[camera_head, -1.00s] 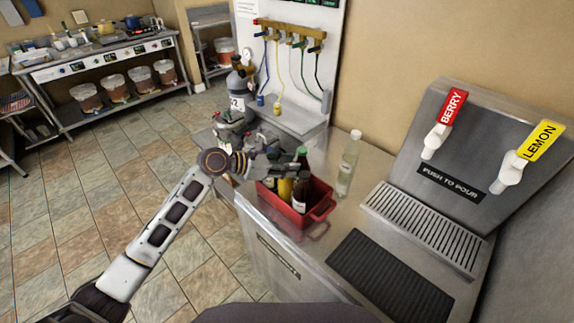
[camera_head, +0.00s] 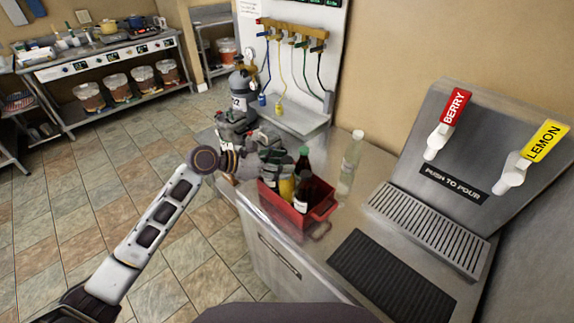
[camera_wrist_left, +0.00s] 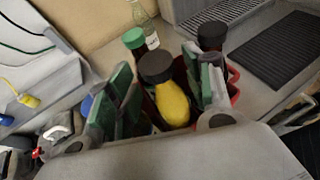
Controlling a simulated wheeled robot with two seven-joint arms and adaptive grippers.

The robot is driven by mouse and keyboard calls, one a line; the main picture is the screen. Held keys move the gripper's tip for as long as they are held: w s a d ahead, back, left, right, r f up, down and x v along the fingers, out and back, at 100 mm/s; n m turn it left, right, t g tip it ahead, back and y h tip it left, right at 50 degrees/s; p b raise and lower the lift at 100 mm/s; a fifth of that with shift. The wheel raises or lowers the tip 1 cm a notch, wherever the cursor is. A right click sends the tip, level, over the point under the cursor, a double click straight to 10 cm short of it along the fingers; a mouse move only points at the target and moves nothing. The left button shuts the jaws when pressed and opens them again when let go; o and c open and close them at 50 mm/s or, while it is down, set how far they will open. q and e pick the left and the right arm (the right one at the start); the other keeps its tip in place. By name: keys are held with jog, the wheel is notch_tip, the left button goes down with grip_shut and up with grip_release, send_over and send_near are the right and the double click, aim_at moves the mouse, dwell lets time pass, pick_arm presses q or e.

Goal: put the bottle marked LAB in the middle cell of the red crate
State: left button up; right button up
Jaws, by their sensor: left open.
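The red crate (camera_head: 318,212) stands on the steel counter with several bottles in it. One has a green cap (camera_head: 303,152), one a yellow body (camera_head: 286,189), and a dark one with a white label (camera_head: 301,197) is at the front. A clear bottle (camera_head: 350,163) stands upright behind the crate. No LAB marking is readable on any bottle. My left gripper (camera_head: 277,158) is at the crate's left end, open. In the left wrist view its fingers (camera_wrist_left: 165,75) stand on either side of the dark-capped yellow bottle (camera_wrist_left: 171,102), with no clear grip. The crate's cells are mostly hidden.
A grey cylinder (camera_head: 240,95) and fittings stand behind my left gripper. The drink dispenser with its drip grate (camera_head: 425,232) is to the right. A black ribbed mat (camera_head: 390,275) lies in front of it. Bare counter shows between crate and mat.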

pick_arm(q)
jog(key=v, duration=0.9)
jog(key=shift+b, duration=0.3)
jog(key=shift+m, duration=0.3)
